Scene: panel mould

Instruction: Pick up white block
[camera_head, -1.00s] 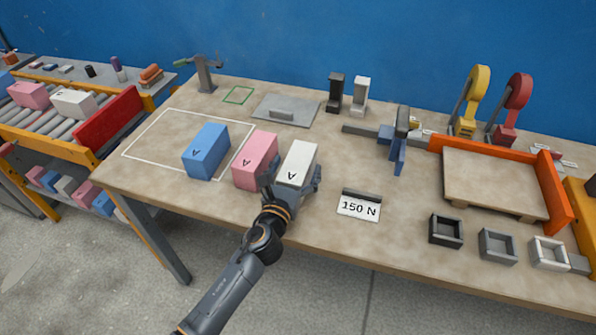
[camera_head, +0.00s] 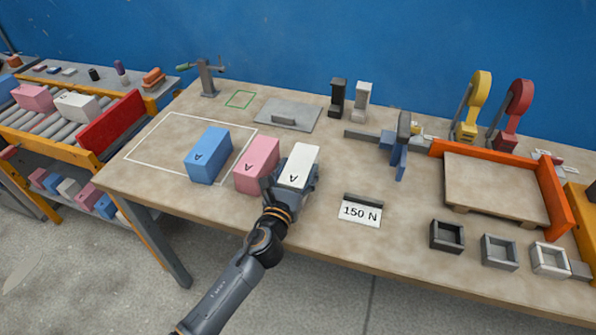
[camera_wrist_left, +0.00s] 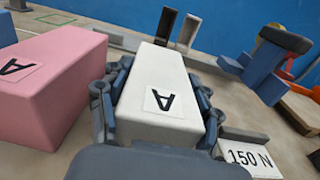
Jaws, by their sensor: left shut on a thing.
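In the left wrist view the white block (camera_wrist_left: 157,84) sits between the fingers (camera_wrist_left: 158,105). Whether its underside touches the table cannot be told. The blue block (camera_head: 208,155) stands left of the pink one. My right gripper is not in view.
A 150 N sign (camera_head: 360,210) stands right of the gripper. Small open boxes (camera_head: 447,234) line the front right edge. An orange-edged tray (camera_head: 495,187) is at the right. A blue and grey clamp (camera_head: 400,146) stands behind. A conveyor (camera_head: 60,127) is at the left.

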